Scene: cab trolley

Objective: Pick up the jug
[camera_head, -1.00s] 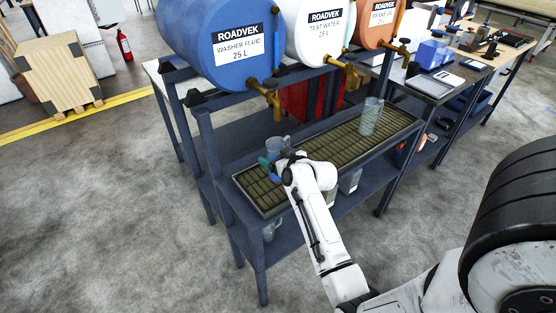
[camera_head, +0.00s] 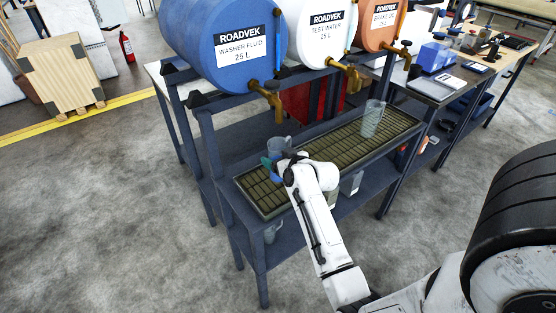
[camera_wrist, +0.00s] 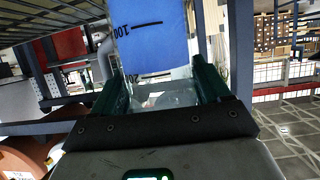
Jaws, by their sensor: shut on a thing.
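A clear grey-tinted jug (camera_head: 279,144) stands upright at the left end of the grated drip tray (camera_head: 252,198), below the washer fluid tap. My gripper (camera_head: 272,165) is at the jug's near side, shut on it. In the wrist view, the green fingers of my gripper (camera_wrist: 165,88) lie on both sides of the clear jug (camera_wrist: 178,93). Printed volume marks show on its wall, with blue seen in or through it; I cannot tell which. A second clear jug (camera_head: 371,119) stands farther right on the tray.
Three barrels lie on the rack above: blue washer fluid (camera_head: 215,35), white test water (camera_head: 308,30) and orange brake fluid (camera_head: 375,22). Brass taps, such as the washer fluid tap (camera_head: 268,95), overhang the tray. More clear vessels are on the lower shelf. The tray's middle is clear.

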